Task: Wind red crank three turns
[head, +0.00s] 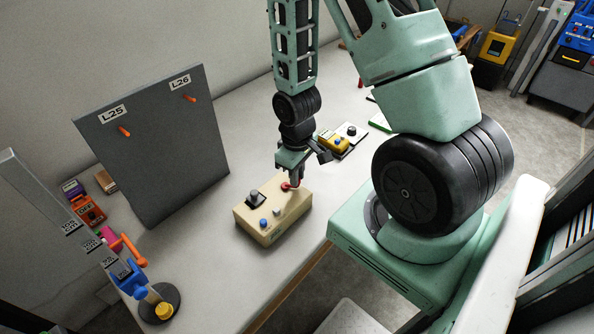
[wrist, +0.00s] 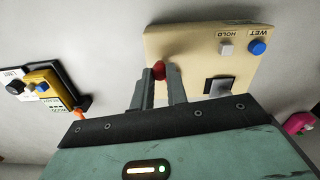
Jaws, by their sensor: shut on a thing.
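The red crank (head: 286,186) sits on top of a beige control box (head: 270,233) on the table. In the wrist view the red crank (wrist: 159,70) shows as a red knob between the fingertips, near the edge of the beige box (wrist: 195,45). My gripper (head: 292,180) reaches down over the box and is shut on the red knob; it also shows in the wrist view (wrist: 160,76). The rest of the crank is hidden by the fingers.
The box also carries a blue button (wrist: 257,47), a grey button (wrist: 226,47) and a black switch (wrist: 218,86). A yellow device (head: 333,143) stands behind it. A grey panel (head: 150,150) stands at left, and a measuring stand (head: 160,292) at front left.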

